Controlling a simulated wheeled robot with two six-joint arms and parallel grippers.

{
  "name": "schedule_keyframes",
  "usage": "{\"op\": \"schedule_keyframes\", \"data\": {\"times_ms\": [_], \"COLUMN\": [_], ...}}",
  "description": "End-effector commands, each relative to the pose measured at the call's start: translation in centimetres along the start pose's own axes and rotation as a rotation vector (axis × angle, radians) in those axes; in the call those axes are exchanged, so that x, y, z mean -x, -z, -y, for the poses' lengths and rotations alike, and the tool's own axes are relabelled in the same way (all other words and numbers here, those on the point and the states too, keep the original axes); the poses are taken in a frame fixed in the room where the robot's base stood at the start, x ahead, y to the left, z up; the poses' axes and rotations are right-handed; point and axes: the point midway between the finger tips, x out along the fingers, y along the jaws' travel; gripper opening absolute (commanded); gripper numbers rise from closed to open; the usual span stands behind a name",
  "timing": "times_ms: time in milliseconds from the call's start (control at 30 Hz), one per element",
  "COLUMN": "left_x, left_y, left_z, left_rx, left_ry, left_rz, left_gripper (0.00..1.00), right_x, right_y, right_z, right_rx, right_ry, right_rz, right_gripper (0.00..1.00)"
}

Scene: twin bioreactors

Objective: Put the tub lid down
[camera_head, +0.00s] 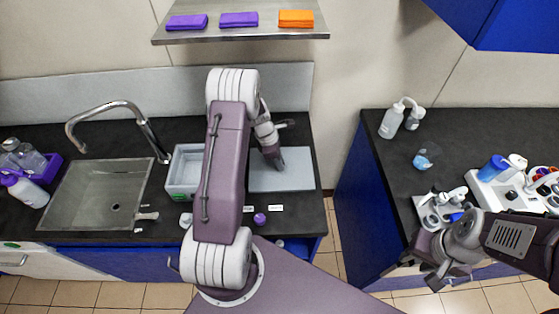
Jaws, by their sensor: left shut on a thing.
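The tub (184,172) is a pale grey open box on the dark counter. Its right part is hidden behind my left arm. A flat pale grey panel, which looks like the tub lid (297,172), lies level to the right of the tub. My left gripper (275,163) points down at the lid's upper middle and is shut on it. Its fingertips are small and partly merge with the lid. I cannot tell whether the lid touches the counter. My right gripper (430,274) hangs at the lower right, in front of the right counter's edge; its jaws are unclear.
A sink (98,196) with a tap (118,104) is left of the tub. A small purple item (260,218) and labels sit at the counter's front edge. A shelf (240,34) hangs above. Bottles and racks (490,187) crowd the right counter, beyond a floor gap.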

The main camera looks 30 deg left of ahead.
Motion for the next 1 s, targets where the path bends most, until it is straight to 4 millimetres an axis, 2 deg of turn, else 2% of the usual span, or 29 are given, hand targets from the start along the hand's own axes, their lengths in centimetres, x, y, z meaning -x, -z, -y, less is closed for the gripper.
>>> {"op": "schedule_keyframes", "data": {"times_ms": [300,333,400,667,767,867,1000], "left_x": [-0.3,-0.4,-0.3,-0.3,0.3,2.0,5.8], "left_y": [0.1,0.1,0.1,0.1,-0.1,0.0,-0.1], "left_z": [0.0,0.0,0.0,0.0,-0.1,-0.2,-0.2], "left_rx": [0.000,0.000,0.000,0.000,0.000,0.000,-0.001], "left_ry": [-0.002,-0.001,-0.001,-0.001,-0.002,-0.006,-0.008], "left_rz": [0.000,0.000,0.000,0.000,0.000,0.001,0.001], "left_gripper": [0.00,0.25,0.44,0.44,0.44,0.44,0.44], "right_x": [-0.2,-0.2,-0.1,-0.1,0.2,0.0,0.0], "right_y": [0.0,0.0,0.0,0.0,0.0,0.0,0.0], "right_z": [0.0,0.0,0.0,0.0,0.0,0.0,0.0], "right_rx": [0.000,0.000,0.000,0.000,0.000,0.000,0.000], "right_ry": [0.000,0.000,0.000,0.000,0.000,0.000,0.000], "right_rz": [0.000,0.000,0.000,0.000,0.000,0.000,0.000], "right_gripper": [0.36,0.36,0.36,0.36,0.36,0.36,0.36]}}
